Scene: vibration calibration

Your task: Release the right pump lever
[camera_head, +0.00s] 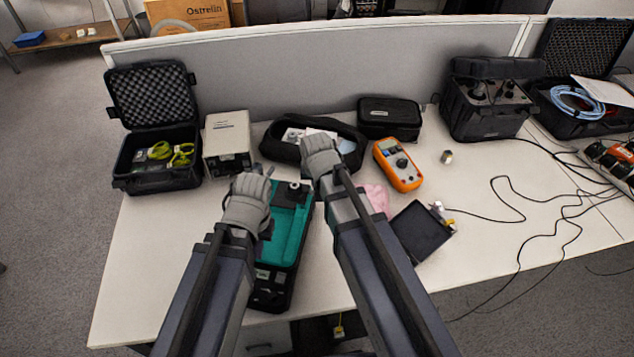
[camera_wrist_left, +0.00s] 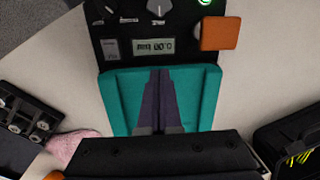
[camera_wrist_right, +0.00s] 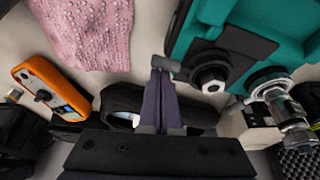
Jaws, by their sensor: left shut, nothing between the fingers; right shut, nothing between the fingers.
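The calibrator, a black case with a teal top (camera_head: 290,228), stands on the white desk. My left gripper (camera_head: 262,222) is over its left side; in the left wrist view the shut, empty fingers (camera_wrist_left: 160,75) lie over the teal recess (camera_wrist_left: 205,95). My right gripper (camera_wrist_right: 160,78) is shut and empty beyond the case's far right corner. In the right wrist view its fingertips are close to the grey tip of a lever-like part (camera_wrist_right: 173,68) beside a dark knob (camera_wrist_right: 212,78); I cannot tell whether they touch.
An orange multimeter (camera_head: 397,165), a pink cloth (camera_head: 376,198) and a dark tablet-like panel (camera_head: 423,230) lie to the right. An open black case (camera_head: 155,175), a beige box (camera_head: 228,135) and a black pouch (camera_head: 350,160) stand behind. Free desk shows at front left.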

